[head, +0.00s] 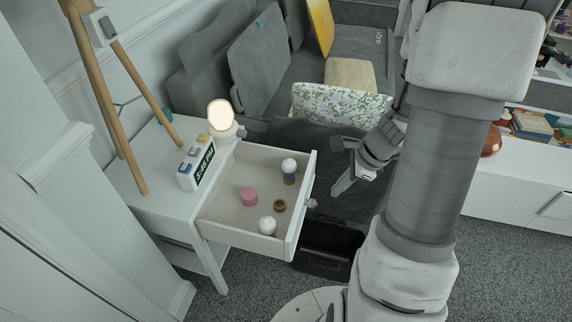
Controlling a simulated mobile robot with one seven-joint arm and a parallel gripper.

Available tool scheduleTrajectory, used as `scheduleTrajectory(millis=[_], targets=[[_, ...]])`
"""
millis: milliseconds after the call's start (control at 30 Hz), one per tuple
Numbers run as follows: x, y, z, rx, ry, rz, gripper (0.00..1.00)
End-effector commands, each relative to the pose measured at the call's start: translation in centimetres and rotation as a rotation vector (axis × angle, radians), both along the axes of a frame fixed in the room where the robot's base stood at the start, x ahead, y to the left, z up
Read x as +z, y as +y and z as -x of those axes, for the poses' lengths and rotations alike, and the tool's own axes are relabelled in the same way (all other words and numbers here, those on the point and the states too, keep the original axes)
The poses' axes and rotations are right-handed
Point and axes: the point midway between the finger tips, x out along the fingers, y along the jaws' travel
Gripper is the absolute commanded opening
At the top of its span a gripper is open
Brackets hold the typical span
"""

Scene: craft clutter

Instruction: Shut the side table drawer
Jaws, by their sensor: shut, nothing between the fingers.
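The side table (151,201) is white and stands at the left. Its drawer (295,222) is pulled well out toward the right, with a round knob (312,203) on its front. Inside the drawer are a pink round piece (249,197), a small brown ring-like item (280,205), a white ball (267,226) and a white-topped item with a dark base (289,168). My gripper (338,188) is just right of the drawer front, apart from it, pointing down and left. Its fingers are together and hold nothing.
A grey sofa (262,60) with a patterned cushion (335,103) lies behind. A dark open bin (325,247) sits below the drawer front.

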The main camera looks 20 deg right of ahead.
Motion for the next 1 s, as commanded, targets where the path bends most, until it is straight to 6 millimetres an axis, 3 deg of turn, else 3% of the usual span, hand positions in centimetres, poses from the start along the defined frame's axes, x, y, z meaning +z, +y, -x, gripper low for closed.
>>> scheduleTrajectory(millis=[33, 100, 267, 367, 767, 1000], targets=[[-1.7, -0.5, 0.2, -0.046, 0.021, -0.016, 0.00], [-2.7, -0.9, 0.4, -0.091, 0.038, -0.029, 0.00], [-3.9, -1.2, 0.4, -0.128, 0.052, -0.040, 0.00], [-5.1, -0.8, 0.2, -0.127, 0.052, -0.039, 0.00], [-12.9, 1.8, -1.5, -0.123, 0.051, -0.039, 0.00], [-12.6, 4.4, -3.4, -0.119, 0.047, -0.037, 0.00]])
